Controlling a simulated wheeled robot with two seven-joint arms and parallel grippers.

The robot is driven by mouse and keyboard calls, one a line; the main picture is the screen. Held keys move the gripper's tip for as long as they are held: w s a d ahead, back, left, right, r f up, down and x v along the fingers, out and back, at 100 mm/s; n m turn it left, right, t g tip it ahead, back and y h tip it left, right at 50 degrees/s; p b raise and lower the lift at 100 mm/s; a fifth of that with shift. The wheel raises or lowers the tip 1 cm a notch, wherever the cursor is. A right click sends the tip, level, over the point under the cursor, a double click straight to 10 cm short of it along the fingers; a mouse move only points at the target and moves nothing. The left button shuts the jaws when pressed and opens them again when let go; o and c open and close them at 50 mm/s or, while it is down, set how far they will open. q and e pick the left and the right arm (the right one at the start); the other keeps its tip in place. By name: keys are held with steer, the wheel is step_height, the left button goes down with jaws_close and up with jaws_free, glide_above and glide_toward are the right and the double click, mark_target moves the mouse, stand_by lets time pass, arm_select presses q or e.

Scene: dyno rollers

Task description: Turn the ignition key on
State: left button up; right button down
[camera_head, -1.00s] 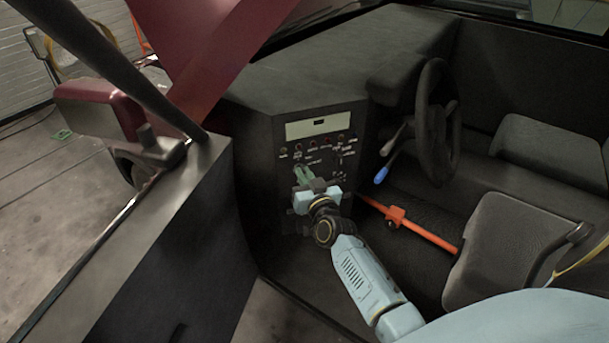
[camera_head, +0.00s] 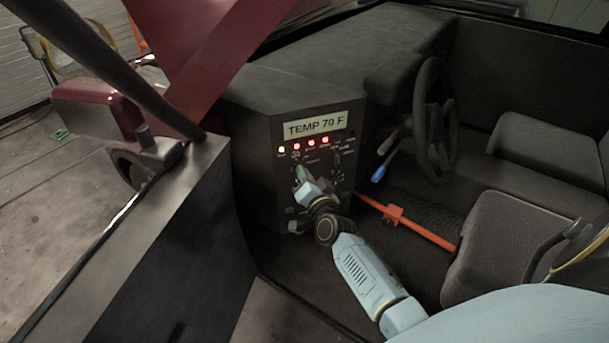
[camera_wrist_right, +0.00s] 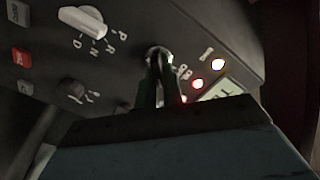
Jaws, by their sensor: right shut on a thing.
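The ignition key sits at its round metal switch (camera_wrist_right: 158,53) on the dash panel. My right gripper (camera_head: 301,174) is at the panel, below the row of lamps. In the right wrist view its two dark fingers (camera_wrist_right: 159,78) are closed together at the switch, shut on the key. They hide most of the key. The gripper body looks rolled to a slant. The display (camera_head: 315,125) above reads "TEMP 70 F", and several red and yellow lamps (camera_head: 311,143) glow below it. My left gripper is not in view.
A white selector knob (camera_wrist_right: 84,21) marked P, R, N, D and a dark knob (camera_wrist_right: 70,90) are close by on the panel. A steering wheel (camera_head: 428,120) with a blue-tipped lever and an orange bar (camera_head: 420,229) lie to the right. The open door (camera_head: 150,235) stands left.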

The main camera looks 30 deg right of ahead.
stand_by(0.4)
steer(key=c, duration=1.5)
jaws_free()
steer(key=p+v, duration=0.1)
steer(key=v, duration=1.2)
steer(key=shift+s, duration=0.2)
steer(key=s+a+f+n+g+y, duration=0.1)
steer(key=s+a+f+n+g, duration=0.25)
steer(key=f, duration=0.55)
steer(key=s+a+f+n+g+y, duration=0.2)
steer(key=s+f, duration=0.3)
steer(key=f, duration=0.5)
steer(key=s+a+f+n+g+y, duration=0.1)
steer(key=s+a+f+n+g, duration=0.15)
steer(key=s+f, duration=0.45)
steer(key=s+f+n+g, duration=0.2)
steer(key=s+f, duration=0.3)
steer(key=s, duration=0.3)
steer(key=s+f+n+g, duration=0.2)
steer(key=s+f+g, duration=0.1)
steer(key=s, duration=0.4)
steer(key=s+d+f+n+g, duration=0.1)
steer(key=s+f+g, duration=0.2)
steer(key=s+f, duration=0.3)
steer(key=shift+s+f+n+g, duration=0.15)
steer(key=shift+s+n, duration=0.05)
steer(key=shift+s, duration=0.45)
steer(key=shift+s+f+n+g, duration=0.15)
steer(key=shift+s+n, duration=0.05)
steer(key=shift+s, duration=0.45)
